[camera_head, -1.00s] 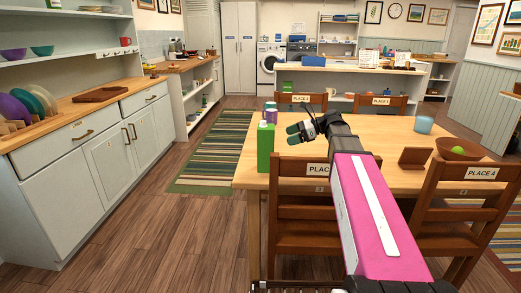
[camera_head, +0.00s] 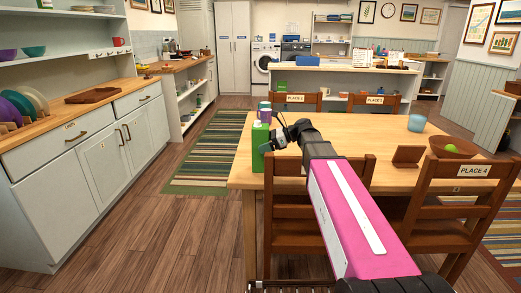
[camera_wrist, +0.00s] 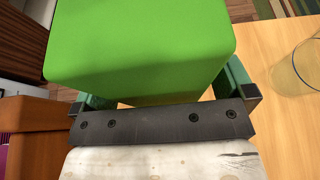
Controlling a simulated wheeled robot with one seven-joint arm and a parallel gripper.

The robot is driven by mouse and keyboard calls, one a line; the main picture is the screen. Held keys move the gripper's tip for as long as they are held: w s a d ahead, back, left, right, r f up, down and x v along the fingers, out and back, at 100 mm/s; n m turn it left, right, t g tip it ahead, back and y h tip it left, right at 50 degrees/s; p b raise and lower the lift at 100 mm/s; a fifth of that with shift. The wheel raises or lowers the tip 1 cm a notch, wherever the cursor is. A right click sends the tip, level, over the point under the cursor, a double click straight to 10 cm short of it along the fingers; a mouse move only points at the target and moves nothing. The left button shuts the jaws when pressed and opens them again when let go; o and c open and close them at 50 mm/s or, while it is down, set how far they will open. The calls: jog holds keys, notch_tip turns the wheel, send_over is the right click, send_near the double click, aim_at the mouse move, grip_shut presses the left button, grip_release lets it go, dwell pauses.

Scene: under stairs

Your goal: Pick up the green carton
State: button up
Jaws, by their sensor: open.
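The green carton (camera_head: 259,148) stands upright at the near left corner of the wooden table (camera_head: 400,130), with a white cap on top. In the wrist view the green carton (camera_wrist: 140,45) fills the upper middle, between the two green fingers of my gripper (camera_wrist: 165,90). In the head view my gripper (camera_head: 275,138) is just right of the carton and partly overlaps it. The gripper is open, with a finger on each side of the carton. Whether either finger touches it cannot be told.
A clear glass (camera_wrist: 298,68) is close on the right in the wrist view. A wooden chair (camera_head: 295,235) is at the near edge. A blue cup (camera_head: 417,123) and bowl (camera_head: 454,145) are farther right.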

aim_at(264, 133)
jog(key=shift+c, duration=0.3)
jog(key=c, duration=1.5)
jog(key=shift+r, duration=0.2)
jog(key=shift+r, duration=0.65)
notch_tip(264, 133, up, 3)
jog(key=shift+s+f, duration=0.1)
jog(key=shift+s, duration=0.05)
jog(key=s+a+r, duration=0.2)
jog(key=s, duration=0.1)
jog(key=s+a+r, duration=0.2)
jog(key=s, duration=0.1)
jog(key=s+a+r, duration=0.2)
jog(key=s, duration=0.1)
jog(key=shift+s+r, duration=0.3)
jog(key=shift+s, duration=0.05)
jog(key=o, duration=0.8)
jog(key=shift+c, duration=0.2)
jog(key=c, duration=0.8)
